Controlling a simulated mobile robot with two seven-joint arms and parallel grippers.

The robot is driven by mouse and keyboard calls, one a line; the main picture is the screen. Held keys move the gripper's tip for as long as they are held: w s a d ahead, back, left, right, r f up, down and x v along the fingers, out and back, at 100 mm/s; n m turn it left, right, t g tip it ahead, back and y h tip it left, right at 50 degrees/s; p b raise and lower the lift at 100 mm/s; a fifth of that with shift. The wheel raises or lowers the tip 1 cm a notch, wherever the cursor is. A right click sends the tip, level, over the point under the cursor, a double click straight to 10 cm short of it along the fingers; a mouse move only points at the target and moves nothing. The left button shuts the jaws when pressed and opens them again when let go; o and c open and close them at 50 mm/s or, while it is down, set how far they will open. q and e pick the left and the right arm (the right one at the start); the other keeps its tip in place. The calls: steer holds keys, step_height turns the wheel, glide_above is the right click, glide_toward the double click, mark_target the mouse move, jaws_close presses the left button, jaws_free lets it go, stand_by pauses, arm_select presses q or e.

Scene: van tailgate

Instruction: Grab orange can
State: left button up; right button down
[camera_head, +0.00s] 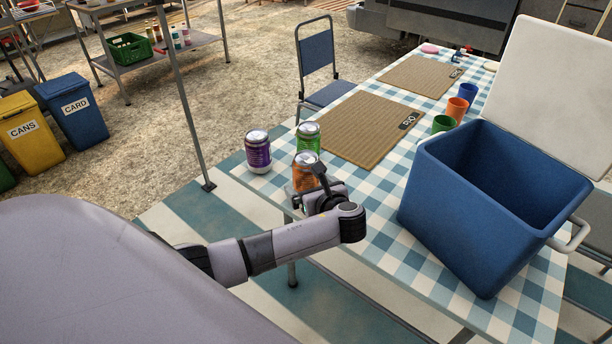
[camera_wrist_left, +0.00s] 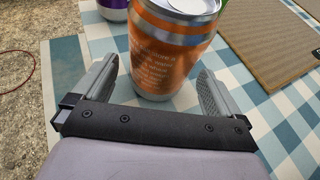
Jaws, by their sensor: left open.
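The orange can (camera_head: 304,172) stands upright on the checkered table (camera_head: 382,240), near its left edge. In the left wrist view the orange can (camera_wrist_left: 168,50) stands just ahead of and partly between my left gripper's fingers. My left gripper (camera_head: 312,186) is open, with one finger on each side of the can's lower part and visible gaps. In the head view the gripper covers the can's lower part. A green can (camera_head: 307,138) stands right behind the orange can, and a purple can (camera_head: 258,152) stands to its left. My right gripper is not in view.
A large blue cooler (camera_head: 440,215) with its white lid (camera_head: 550,95) open stands at the right. Brown mats (camera_head: 370,128) lie behind the cans. Green, orange (camera_head: 457,110) and blue cups stand near the cooler. A folding chair (camera_head: 318,65) stands beyond the table.

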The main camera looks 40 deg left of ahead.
arm_select(q)
steer(key=shift+x, duration=1.2)
steer(key=shift+a, duration=0.15)
steer(key=shift+w, duration=0.1)
steer(key=c, duration=1.3)
steer(key=shift+r, duration=0.1)
